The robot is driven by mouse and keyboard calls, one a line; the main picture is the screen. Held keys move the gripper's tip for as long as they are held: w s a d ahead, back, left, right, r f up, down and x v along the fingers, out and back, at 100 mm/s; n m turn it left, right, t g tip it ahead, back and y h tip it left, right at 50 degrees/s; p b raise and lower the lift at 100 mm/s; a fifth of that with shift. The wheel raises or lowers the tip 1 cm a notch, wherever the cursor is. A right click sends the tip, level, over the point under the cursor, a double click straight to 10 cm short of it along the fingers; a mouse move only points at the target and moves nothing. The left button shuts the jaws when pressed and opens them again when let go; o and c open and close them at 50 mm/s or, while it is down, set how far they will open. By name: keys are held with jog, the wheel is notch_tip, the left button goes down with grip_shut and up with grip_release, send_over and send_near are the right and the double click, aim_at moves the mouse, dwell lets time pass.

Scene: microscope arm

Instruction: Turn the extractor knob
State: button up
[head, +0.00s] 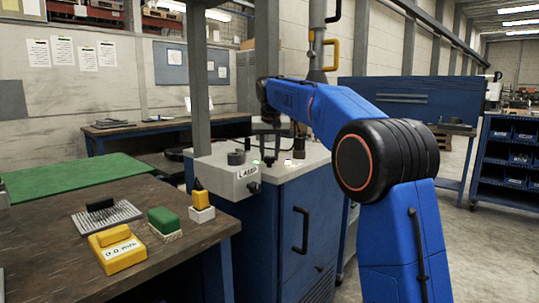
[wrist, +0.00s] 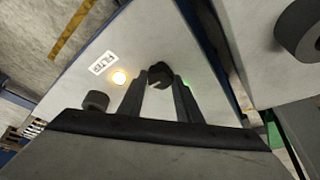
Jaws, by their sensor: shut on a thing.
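In the wrist view, a black round knob (wrist: 160,70) with a pale pointer line sits on a light grey panel, beside a lit yellowish lamp and a label that seems to read FILTER. My gripper (wrist: 159,82) has one dark finger on each side of the knob and is shut on it. A faint green glow shows beside the right finger. In the head view, my gripper (head: 268,152) reaches down to the pale top of a blue cabinet (head: 282,222). The knob is too small to make out there.
A grey box marked LAMP (head: 226,180) with a dark knob stands at the cabinet's left front. A wooden bench (head: 165,268) at left holds yellow and green blocks. A grey extraction pipe (head: 317,65) hangs above. Another dark cylinder (wrist: 298,32) shows at the wrist view's upper right.

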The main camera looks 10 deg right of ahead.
jog(key=n, duration=0.1)
jog(key=n+y, duration=0.1)
jog(key=n, duration=0.2)
jog(key=shift+d+n+y, duration=0.25)
jog(key=shift+n+y, duration=0.05)
jog(key=n+y, duration=0.1)
jog(key=n, duration=0.3)
jog(key=shift+w+d+n+g+y, duration=0.1)
jog(key=shift+n+g+y, duration=0.2)
jog(key=shift+g+y, duration=0.1)
jog(key=n+g+y, duration=0.1)
jog(key=n, duration=0.3)
jog(key=shift+w+d, duration=0.1)
jog(key=shift+w, duration=0.05)
jog(key=shift+n+g+y, duration=0.4)
jog(key=shift+n+g, duration=0.5)
jog(key=shift+n, duration=1.5)
jog(key=o, duration=1)
jog(key=shift+o, duration=0.2)
